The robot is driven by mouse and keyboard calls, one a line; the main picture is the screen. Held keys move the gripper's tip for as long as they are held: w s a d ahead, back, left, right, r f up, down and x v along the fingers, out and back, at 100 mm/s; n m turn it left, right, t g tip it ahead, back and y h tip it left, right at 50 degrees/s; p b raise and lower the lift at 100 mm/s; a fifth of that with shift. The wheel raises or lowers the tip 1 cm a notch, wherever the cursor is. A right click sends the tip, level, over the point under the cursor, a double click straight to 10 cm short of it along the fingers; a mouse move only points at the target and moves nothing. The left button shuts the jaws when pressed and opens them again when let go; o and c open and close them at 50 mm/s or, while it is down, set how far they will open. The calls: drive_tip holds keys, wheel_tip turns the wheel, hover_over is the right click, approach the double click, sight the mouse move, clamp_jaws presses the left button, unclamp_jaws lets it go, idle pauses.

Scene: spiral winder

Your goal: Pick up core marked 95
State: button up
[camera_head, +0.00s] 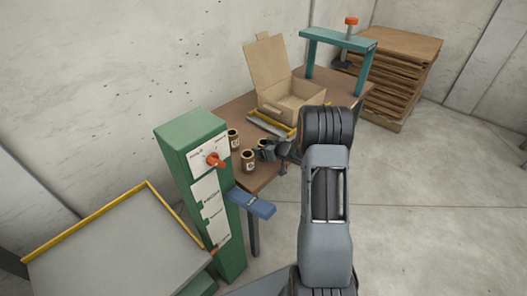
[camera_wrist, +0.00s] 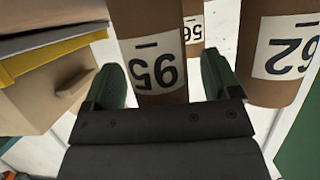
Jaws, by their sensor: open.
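In the wrist view a brown core (camera_wrist: 152,28) carries a white label whose digits read 95 as pictured, with a bar above them. My gripper (camera_wrist: 162,84) is open, its green fingers on either side of this core; contact is not visible. A second core (camera_wrist: 193,8) behind has a partly hidden label that looks like 56. A third core (camera_wrist: 282,85) at the right shows 62, also with a bar above. In the head view my gripper (camera_head: 267,151) is at the small cores (camera_head: 249,161) on the brown table; their labels are unreadable there.
A cardboard box (camera_head: 291,100) with its lid up stands on the table, with a yellow-edged tray (camera_head: 271,123) before it. A green control cabinet (camera_head: 174,150) with an orange knob stands left of the cores. A teal frame (camera_head: 340,40) stands at the table's back.

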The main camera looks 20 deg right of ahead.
drive_tip(key=shift+c, duration=0.2)
drive_tip(key=c, duration=1)
drive_tip(key=shift+r, duration=0.15)
